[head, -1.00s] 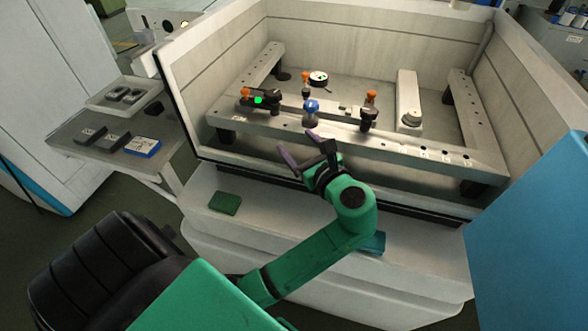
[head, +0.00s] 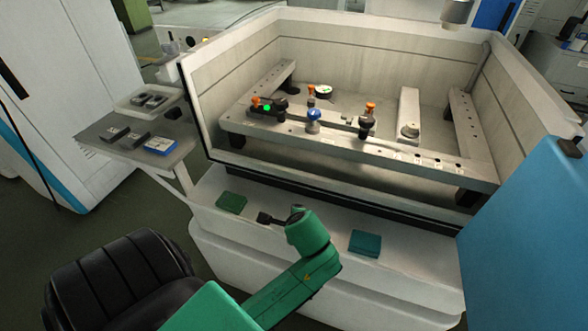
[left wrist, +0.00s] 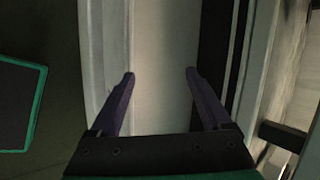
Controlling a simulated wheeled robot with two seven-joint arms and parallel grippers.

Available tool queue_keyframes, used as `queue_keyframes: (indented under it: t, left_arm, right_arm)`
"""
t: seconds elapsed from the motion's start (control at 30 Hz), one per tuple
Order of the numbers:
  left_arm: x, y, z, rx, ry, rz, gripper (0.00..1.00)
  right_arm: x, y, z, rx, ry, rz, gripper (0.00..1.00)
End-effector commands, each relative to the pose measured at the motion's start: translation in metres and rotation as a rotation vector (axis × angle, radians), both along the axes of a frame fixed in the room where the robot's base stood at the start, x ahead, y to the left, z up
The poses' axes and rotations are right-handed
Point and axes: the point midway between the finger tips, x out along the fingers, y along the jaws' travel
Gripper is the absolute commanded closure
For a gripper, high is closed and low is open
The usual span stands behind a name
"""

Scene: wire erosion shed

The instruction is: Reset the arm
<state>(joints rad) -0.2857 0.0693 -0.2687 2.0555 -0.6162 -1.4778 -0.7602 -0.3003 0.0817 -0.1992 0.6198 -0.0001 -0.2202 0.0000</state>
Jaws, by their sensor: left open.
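My left gripper (left wrist: 160,75) is open in the left wrist view, its two dark purple fingers apart with nothing between them. Behind the fingers there are a pale surface and a dark strip. In the head view my green left arm reaches over the front ledge (head: 345,278) of the white machine tank. Its wrist is folded in front of the tank, and the fingers cannot be made out clearly there. My right gripper is in neither view.
A green pad (head: 231,202) and a teal pad (head: 365,243) lie on the ledge. The tank holds a fixture frame (head: 330,142) with a blue-topped knob (head: 314,116) and orange-topped clamps. A side shelf (head: 100,125) is at left; a blue cabinet (head: 525,235) stands at right.

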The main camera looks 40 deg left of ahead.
Motion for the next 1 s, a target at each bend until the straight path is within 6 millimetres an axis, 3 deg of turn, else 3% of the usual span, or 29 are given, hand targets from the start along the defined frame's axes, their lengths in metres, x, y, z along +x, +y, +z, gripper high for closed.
queue_keyframes:
  t: [0.53, 0.8, 1.0]
  left_arm:
    - [-0.003, 0.0, -0.001, -0.024, -0.007, 0.019, 0.18]
    - [-0.048, -0.019, -0.013, -0.454, -0.089, 0.369, 0.18]
    - [-0.08, -0.045, -0.006, -0.76, -0.096, 0.651, 0.18]
  right_arm:
    - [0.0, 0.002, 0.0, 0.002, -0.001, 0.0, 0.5]
    - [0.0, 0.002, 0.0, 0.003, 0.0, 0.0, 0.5]
    - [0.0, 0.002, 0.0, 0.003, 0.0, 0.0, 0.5]
